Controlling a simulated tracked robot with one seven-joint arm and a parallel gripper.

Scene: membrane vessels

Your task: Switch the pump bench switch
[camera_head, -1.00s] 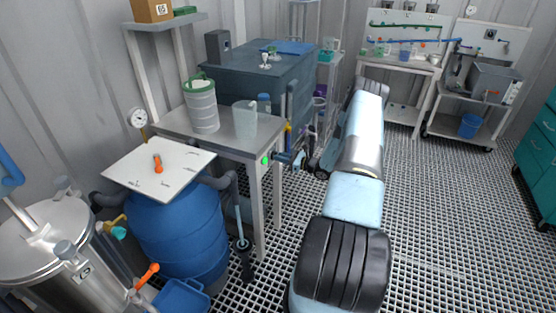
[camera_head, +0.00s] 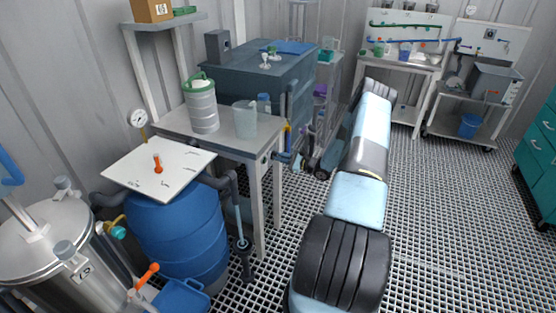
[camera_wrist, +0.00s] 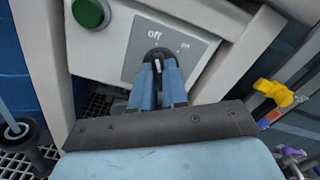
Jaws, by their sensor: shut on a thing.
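In the wrist view the switch plate (camera_wrist: 135,62) is grey, with "off" and "on" printed above a dark round knob (camera_wrist: 158,54). My gripper (camera_wrist: 158,72) is shut on this knob with its two blue fingers. The fingers hide most of the knob, so I cannot tell exactly where it points. A green round lamp or button (camera_wrist: 91,12) beside the plate looks dark. In the head view my gripper (camera_head: 277,157) is at the bench's front right corner.
A white container (camera_head: 201,110) and a clear beaker (camera_head: 245,120) stand on the bench. A blue barrel (camera_head: 180,235) with a white board on top stands in front at the left. In the wrist view a yellow valve handle (camera_wrist: 273,92) is at the right. The grated floor at the right is open.

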